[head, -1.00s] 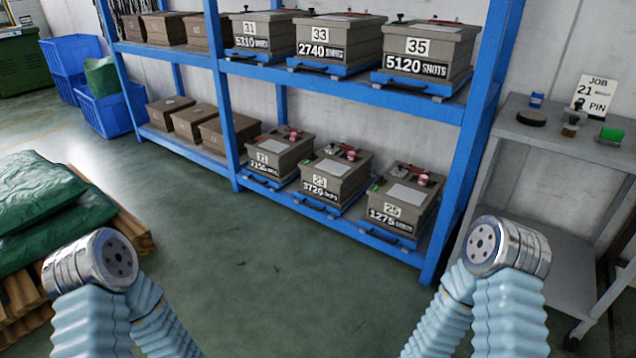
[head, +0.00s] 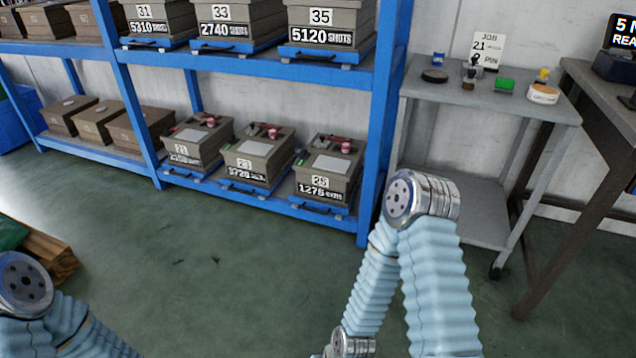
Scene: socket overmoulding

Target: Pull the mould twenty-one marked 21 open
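Mould twenty-one (head: 197,143) is a grey-brown box marked 21 at the left of the three labelled moulds on the lower shelf. Its shots label is too blurred to read fully. It looks closed and sits on a blue tray (head: 185,172) with a dark handle at the front. A pale sheet and a small red-and-white item lie on its lid. My arms show at the bottom left and bottom right, well in front of the shelf and apart from the mould. Neither gripper shows.
Moulds 23 (head: 258,155) and 25 (head: 328,168) stand to its right on the blue rack (head: 376,130). Moulds 31, 33 and 35 (head: 331,22) are above. A grey cart (head: 555,107) stands right, a pallet (head: 48,255) lower left.

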